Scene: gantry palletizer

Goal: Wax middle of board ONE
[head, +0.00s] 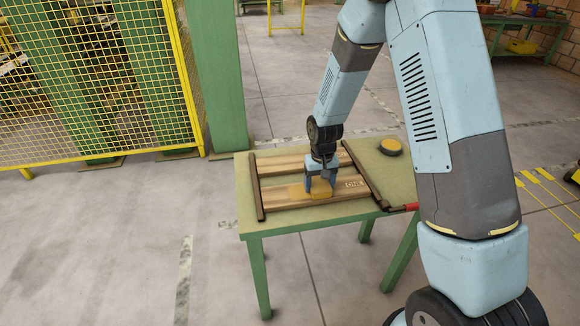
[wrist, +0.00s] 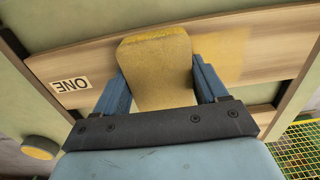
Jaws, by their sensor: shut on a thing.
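Board ONE (head: 277,197) is the nearer wooden plank on the green table, with a white ONE label (head: 354,184) at its right; in the wrist view the label (wrist: 70,84) reads upside down at the left. My gripper (head: 319,184) points down over the middle of this board. It is shut on a yellow pad (wrist: 158,72), held between its blue fingers. The pad seems to touch the board, but its underside is hidden. A yellower, waxed-looking patch (wrist: 222,56) shows on the board beside the pad, on the side away from the label.
A second plank (head: 285,164) lies behind board ONE. Dark bars (head: 257,188) cross both plank ends, and a red handle (head: 405,207) sticks out at the right. A round yellow-topped tin (head: 391,146) stands at the table's back right. A yellow mesh fence (head: 100,80) is behind left.

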